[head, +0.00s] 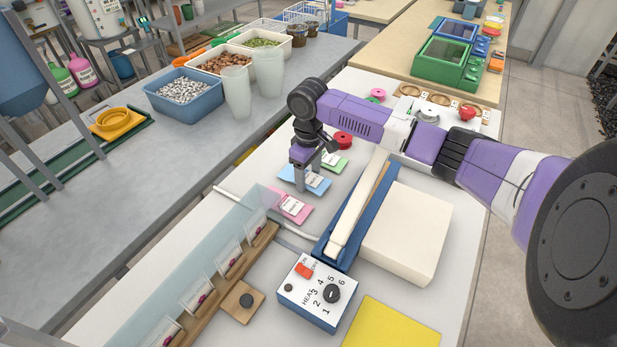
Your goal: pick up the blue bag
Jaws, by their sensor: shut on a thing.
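The blue bag (316,183) is a small flat light-blue packet with a white label, on the white bench to the left of the sealer. My gripper (300,185) points down over it, its fingers shut on the bag's left part. Part of the bag is hidden behind the fingers. I cannot tell whether the bag touches the bench or is slightly off it. A pink bag (293,205) lies just in front of it, and a green bag (335,162) lies just behind it.
A blue heat sealer (309,293) with a long raised arm stands close right, beside a cream block (407,235). A clear upright panel with a wooden card rack (205,290) stands front left. A red spool (342,140) lies behind. A yellow mat (390,325) lies in front.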

